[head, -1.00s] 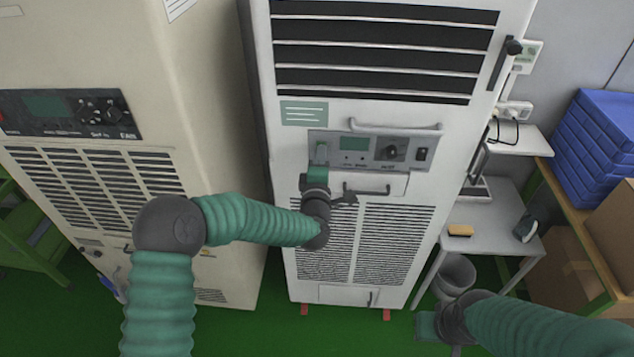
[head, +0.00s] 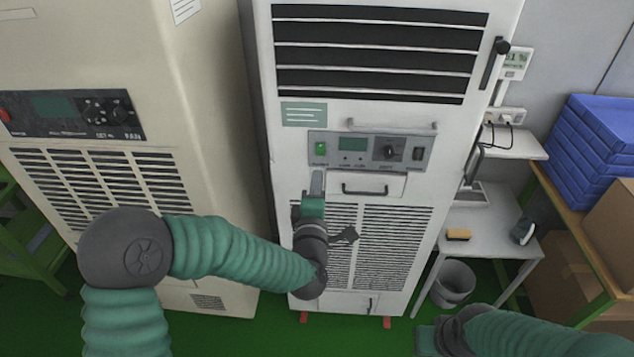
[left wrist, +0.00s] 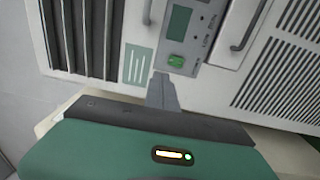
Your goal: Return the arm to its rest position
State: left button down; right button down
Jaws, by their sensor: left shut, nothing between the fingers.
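My left arm comes in from the lower left in green sleeves. Its gripper (head: 317,183) is in front of the white cabinet (head: 462,140), just below the control panel (head: 417,152). The fingers are shut, point up and hold nothing. In the left wrist view the shut fingers (left wrist: 162,92) point toward the panel's green button (left wrist: 176,61), with what looks like a gap. The green button (head: 320,149) shows uncovered in the head view. My right arm is at the lower right, and its gripper (head: 427,340) is partly in view; its finger state is unclear.
A beige cabinet (head: 215,60) stands close on the left. On the right are a small table (head: 490,232) with a yellow-topped block (head: 458,235), a grey bin (head: 453,284), blue crates (head: 598,135) and cardboard boxes (head: 570,275). Green floor shows below.

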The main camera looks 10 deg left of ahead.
pick_arm(q)
jog(key=s+a+f+m+g+h, duration=0.3)
jog(key=s+f+m+g, duration=0.55)
jog(key=f+m, duration=0.4)
jog(key=s+a+f+m+g, duration=0.1)
jog(key=s+a+m+g, duration=0.1)
jog(key=s, duration=0.4)
jog(key=s+a+f+m+g+y, duration=0.1)
jog(key=s+a+f+m+g, duration=0.1)
jog(key=s+a, duration=0.3)
jog(key=s+a+f+m+g+y, duration=0.1)
jog(key=s+a+f+m+g, duration=0.1)
jog(key=s, duration=0.6)
jog(key=shift+s+a+g, duration=0.35)
jog(key=shift+a+g, duration=0.3)
jog(key=shift+a, duration=0.05)
